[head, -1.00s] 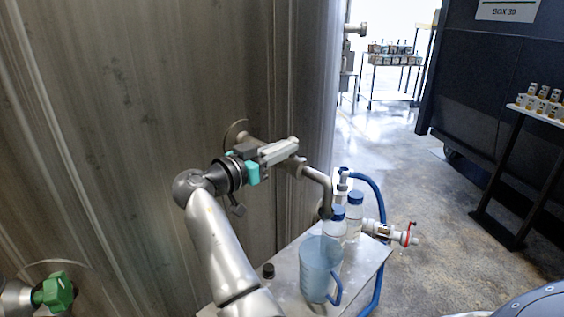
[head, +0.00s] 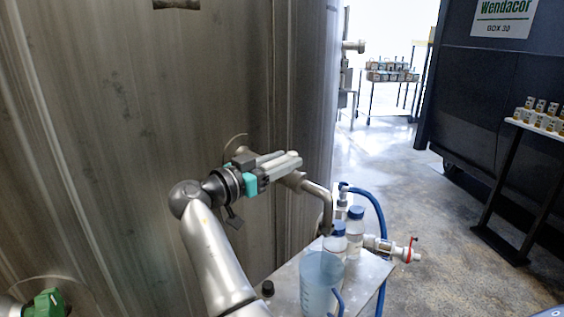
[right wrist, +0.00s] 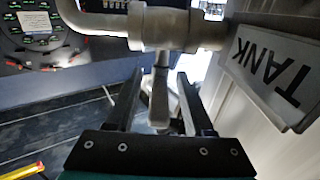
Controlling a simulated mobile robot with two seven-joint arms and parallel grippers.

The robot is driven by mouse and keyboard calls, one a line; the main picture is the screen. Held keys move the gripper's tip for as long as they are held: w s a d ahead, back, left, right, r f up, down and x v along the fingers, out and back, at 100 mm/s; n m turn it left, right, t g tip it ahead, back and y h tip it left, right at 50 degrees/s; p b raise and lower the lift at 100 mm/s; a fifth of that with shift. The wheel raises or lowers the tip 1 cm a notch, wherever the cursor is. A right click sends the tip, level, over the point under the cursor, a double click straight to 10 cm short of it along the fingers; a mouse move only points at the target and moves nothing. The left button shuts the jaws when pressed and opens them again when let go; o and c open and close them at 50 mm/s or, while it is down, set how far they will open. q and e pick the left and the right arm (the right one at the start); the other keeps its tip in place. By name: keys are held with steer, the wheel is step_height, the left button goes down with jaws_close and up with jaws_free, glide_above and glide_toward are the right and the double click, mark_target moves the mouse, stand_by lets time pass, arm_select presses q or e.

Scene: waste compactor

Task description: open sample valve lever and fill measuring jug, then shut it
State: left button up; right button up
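The sample valve is on a pipe at the tank wall, and its bent spout (head: 322,192) points down above the measuring jug. The translucent blue jug (head: 318,287) stands on the steel stand, its lower part cut off by the frame edge. No liquid stream shows. My right gripper (head: 294,162) is at the valve, hiding much of it in the head view. In the right wrist view, its two dark fingers (right wrist: 160,98) are apart, with the grey lever (right wrist: 160,88) hanging between them below the valve body (right wrist: 165,27). Contact with the lever is unclear. My left gripper is not in view.
White bottles with blue caps (head: 335,240) stand behind the jug. A blue hose (head: 378,208) and a red-handled valve (head: 408,250) are at the stand's right. A green knob (head: 45,303) is low at left. A TANK sign (right wrist: 278,68) is close to the right finger.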

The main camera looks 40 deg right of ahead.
steer(key=s+a, duration=0.1)
steer(key=a, duration=0.6)
steer(key=shift+a, duration=0.25)
steer(key=shift+s, duration=0.1)
